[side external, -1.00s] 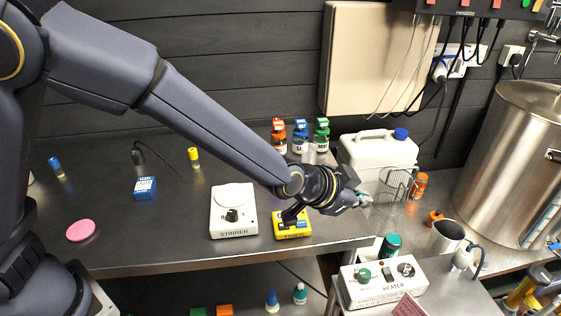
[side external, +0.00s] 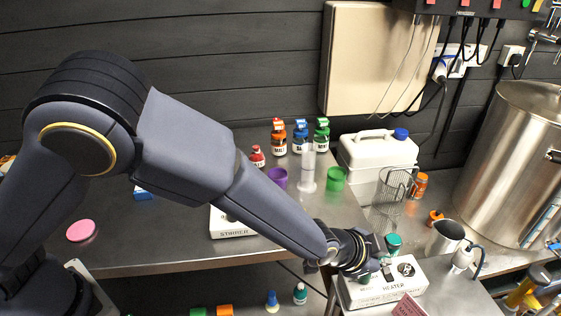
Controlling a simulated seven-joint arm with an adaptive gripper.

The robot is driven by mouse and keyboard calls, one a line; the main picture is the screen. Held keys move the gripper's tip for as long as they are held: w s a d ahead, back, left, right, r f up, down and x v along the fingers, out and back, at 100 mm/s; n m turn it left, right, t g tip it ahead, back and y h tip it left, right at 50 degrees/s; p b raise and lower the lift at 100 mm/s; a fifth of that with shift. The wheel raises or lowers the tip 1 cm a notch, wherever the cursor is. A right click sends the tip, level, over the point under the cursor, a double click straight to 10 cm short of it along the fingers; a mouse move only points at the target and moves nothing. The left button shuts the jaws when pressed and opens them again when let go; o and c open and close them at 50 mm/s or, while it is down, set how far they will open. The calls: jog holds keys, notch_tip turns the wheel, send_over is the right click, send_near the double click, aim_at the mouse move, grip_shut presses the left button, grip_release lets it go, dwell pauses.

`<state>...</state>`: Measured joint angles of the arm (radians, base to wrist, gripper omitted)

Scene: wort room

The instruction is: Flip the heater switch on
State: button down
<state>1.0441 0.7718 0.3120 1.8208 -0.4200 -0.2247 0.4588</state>
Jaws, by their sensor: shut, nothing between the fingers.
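The heater box (side external: 410,286) is a white unit labelled HEATER on the lower metal surface at the bottom right. It has a black dial (side external: 406,269) at its right and a green knob, partly hidden, at its left. The heater switch, between them, is largely hidden by my gripper. My gripper (side external: 388,276) is shut and empty, pointing down at the middle of the heater's top. I cannot tell whether its tips touch the switch, or which way the switch is set.
A green-capped bottle (side external: 393,243) stands just behind the heater. A wire basket (side external: 392,190), a metal jug (side external: 445,237) and a large steel pot (side external: 515,165) are nearby. A red sign (side external: 408,306) stands in front. The stirrer (side external: 230,224) is on the left bench, partly behind my arm.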

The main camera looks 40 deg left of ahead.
aim_at(389, 269)
jog(key=x, duration=0.6)
jog(key=shift+a, duration=0.1)
jog(key=shift+w+a+f, duration=0.1)
jog(key=shift+a+f, duration=0.05)
jog(key=shift+f, duration=0.4)
jog(key=shift+w+a+f, duration=0.1)
jog(key=shift+a+f, duration=0.05)
jog(key=shift+f, duration=0.45)
jog(key=shift+w+a+f, duration=0.15)
jog(key=shift+f, duration=0.55)
jog(key=shift+w+a+f, duration=0.1)
jog(key=shift+a+f, duration=0.05)
jog(key=shift+a, duration=0.05)
jog(key=shift+d, duration=0.1)
jog(key=shift+s+d, duration=0.1)
jog(key=shift+s, duration=0.1)
jog(key=shift+s+d, duration=0.5)
